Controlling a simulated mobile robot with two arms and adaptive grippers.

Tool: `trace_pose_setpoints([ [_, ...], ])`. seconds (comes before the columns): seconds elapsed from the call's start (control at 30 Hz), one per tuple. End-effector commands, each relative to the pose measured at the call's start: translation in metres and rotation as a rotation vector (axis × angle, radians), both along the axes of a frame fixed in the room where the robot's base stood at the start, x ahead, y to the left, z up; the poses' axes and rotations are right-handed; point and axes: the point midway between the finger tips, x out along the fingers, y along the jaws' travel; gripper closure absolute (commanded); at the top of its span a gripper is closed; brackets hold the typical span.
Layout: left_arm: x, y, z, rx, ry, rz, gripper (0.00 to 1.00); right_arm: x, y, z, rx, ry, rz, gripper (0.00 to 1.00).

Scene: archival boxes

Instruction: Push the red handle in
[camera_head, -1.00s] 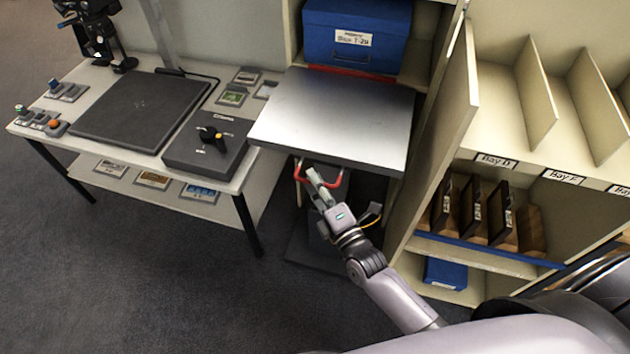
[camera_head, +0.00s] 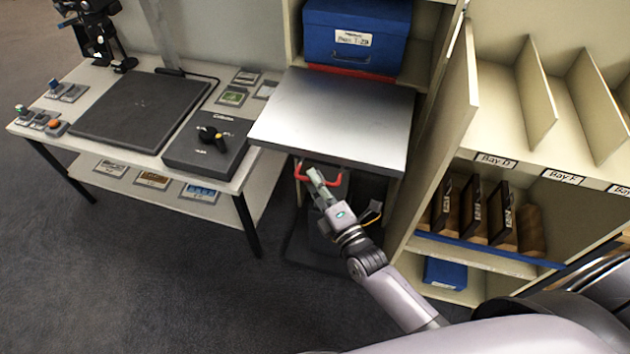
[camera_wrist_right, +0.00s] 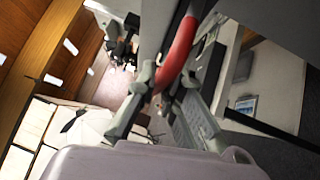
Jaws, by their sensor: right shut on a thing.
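The red handle (camera_head: 303,172) is a U-shaped bar below the front edge of the metal shelf plate (camera_head: 335,115). My right gripper (camera_head: 316,176) is at the handle, under the plate, and its fingers partly cover the bar. In the right wrist view the red handle (camera_wrist_right: 180,50) runs between the two fingers of my right gripper (camera_wrist_right: 165,95), which are shut on it. My left gripper does not show in the head view.
A blue box (camera_head: 356,38) stands behind the plate in the cabinet. A table (camera_head: 70,130) with a dark pad and a control box (camera_head: 208,150) is at the left. A shelf unit with bays (camera_head: 520,170) is at the right. Open floor (camera_head: 150,270) lies at the lower left.

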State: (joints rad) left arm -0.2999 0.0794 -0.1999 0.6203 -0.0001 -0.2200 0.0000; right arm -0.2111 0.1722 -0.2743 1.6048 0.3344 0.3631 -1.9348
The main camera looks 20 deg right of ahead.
Motion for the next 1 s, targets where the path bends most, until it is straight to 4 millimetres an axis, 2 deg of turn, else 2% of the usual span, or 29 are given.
trace_pose_setpoints([
  [0.13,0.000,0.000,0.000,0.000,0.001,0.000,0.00,0.016,-0.011,0.001,0.000,-0.001,-0.002,1.00],
  [0.43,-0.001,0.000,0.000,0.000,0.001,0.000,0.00,0.019,-0.014,0.001,0.004,-0.002,-0.002,1.00],
  [0.47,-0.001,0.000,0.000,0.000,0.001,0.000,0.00,0.019,-0.014,0.001,0.004,-0.002,-0.003,0.90],
  [0.73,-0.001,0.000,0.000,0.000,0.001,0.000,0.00,0.018,-0.013,0.001,0.001,-0.001,-0.002,0.72],
  [1.0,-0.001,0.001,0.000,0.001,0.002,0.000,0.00,0.018,-0.012,0.000,0.001,0.000,-0.001,0.71],
])
